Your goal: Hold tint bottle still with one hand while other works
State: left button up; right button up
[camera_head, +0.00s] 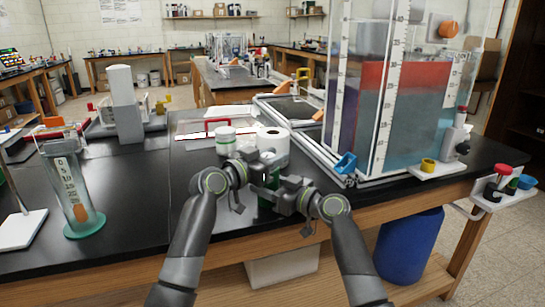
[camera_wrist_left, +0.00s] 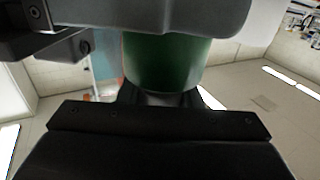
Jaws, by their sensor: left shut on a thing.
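The tint bottle, a green bottle (camera_head: 267,184), is between my two grippers at the front edge of the black bench in the head view, mostly hidden by them. Its green body (camera_wrist_left: 165,62) fills the upper middle of the left wrist view. My left gripper (camera_head: 262,171) comes in from the left and is shut on the bottle. My right gripper (camera_head: 284,193) comes in from the right, close beside the bottle. Its fingers are too small and overlapped to show whether they are open or shut.
Behind the grippers stand a white-capped jar (camera_head: 226,141) and a white paper roll (camera_head: 273,146). A large glass tank (camera_head: 408,110) of blue and red liquid fills the right. A tall clear cylinder (camera_head: 70,190) stands at the left. Bare bench lies between cylinder and jar.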

pick_arm(q)
jog(key=m+g+h, duration=0.1)
jog(key=m+g, duration=0.1)
jog(key=m+g+h, duration=0.2)
jog(key=g, duration=0.1)
jog(key=shift+s+d+f+h, duration=0.1)
jog(key=shift+s+h, duration=0.1)
jog(key=shift+h, duration=0.1)
jog(key=shift+s+d+m+g+h, duration=0.15)
jog(key=shift+m+g+h, duration=0.2)
jog(key=shift+m+g, duration=0.6)
jog(key=shift+s+a+m+g+h, duration=0.1)
jog(key=shift+m+g+h, duration=0.3)
jog(key=shift+g, duration=0.95)
jog(key=shift+s+m+g, duration=0.1)
jog(key=shift+m+g, duration=0.25)
jog(key=shift+g, duration=0.15)
jog(key=o, duration=1)
jog(key=a, duration=0.4)
jog(key=s+a, duration=0.1)
jog(key=a, duration=0.7)
jog(key=shift+s, duration=0.2)
jog(key=shift+c, duration=0.2)
